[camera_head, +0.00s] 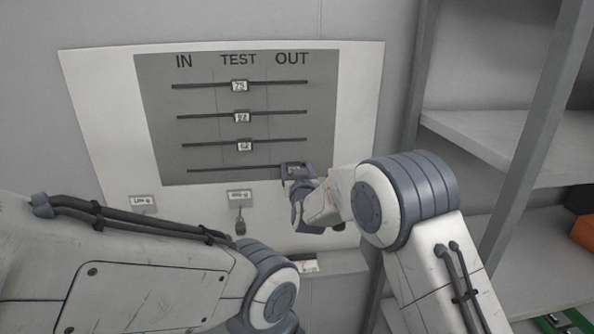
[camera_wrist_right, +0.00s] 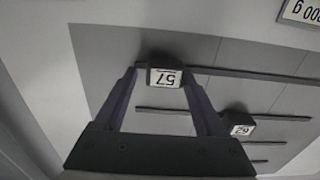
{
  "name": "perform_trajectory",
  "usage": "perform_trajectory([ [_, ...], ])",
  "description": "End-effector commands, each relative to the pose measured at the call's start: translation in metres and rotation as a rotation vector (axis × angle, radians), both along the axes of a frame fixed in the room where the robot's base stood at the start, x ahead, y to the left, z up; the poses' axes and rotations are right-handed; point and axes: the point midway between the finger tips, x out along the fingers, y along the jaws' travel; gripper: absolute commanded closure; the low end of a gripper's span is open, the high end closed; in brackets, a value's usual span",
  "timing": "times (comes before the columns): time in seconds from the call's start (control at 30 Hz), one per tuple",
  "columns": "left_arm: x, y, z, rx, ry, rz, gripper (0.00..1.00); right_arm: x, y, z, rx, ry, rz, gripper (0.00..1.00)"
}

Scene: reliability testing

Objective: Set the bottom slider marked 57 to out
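The bottom slider marked 57 (camera_wrist_right: 165,77) sits on the lowest track (camera_head: 230,169) of the grey panel (camera_head: 160,120), under the word OUT at the track's right end. In the right wrist view its label shows upside down. My right gripper (camera_head: 296,170) is at this slider, with one finger on each side. In the right wrist view the fingers (camera_wrist_right: 160,80) seem to touch the dark knob on both sides, shut on it. My left arm crosses the lower left of the head view, and its gripper is not in view.
Sliders marked 73 (camera_head: 239,86), 84 (camera_head: 242,117) and 62 (camera_head: 245,146) sit mid-track under TEST. A small switch (camera_head: 240,222) hangs below the panel. A grey shelf frame (camera_head: 530,130) stands at the right, close to my right arm.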

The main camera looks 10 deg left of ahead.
Motion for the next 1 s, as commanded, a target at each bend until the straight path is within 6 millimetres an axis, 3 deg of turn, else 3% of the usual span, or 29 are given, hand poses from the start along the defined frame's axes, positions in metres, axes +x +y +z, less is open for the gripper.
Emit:
perform_trajectory([
  [0.33, 0.000, 0.000, -0.001, 0.000, 0.000, 0.000, 1.00, -0.001, 0.002, 0.000, 0.000, -0.001, 0.003, 0.15],
  [0.47, 0.000, 0.000, -0.006, 0.000, 0.000, 0.000, 1.00, -0.010, 0.000, -0.001, 0.000, 0.000, 0.004, 0.15],
  [0.8, 0.000, 0.000, -0.029, 0.000, 0.000, 0.000, 1.00, -0.070, -0.015, -0.002, 0.001, -0.001, 0.004, 0.15],
  [1.0, 0.000, 0.000, -0.036, 0.000, 0.000, 0.000, 1.00, -0.095, -0.022, -0.001, 0.000, -0.002, 0.002, 0.15],
])
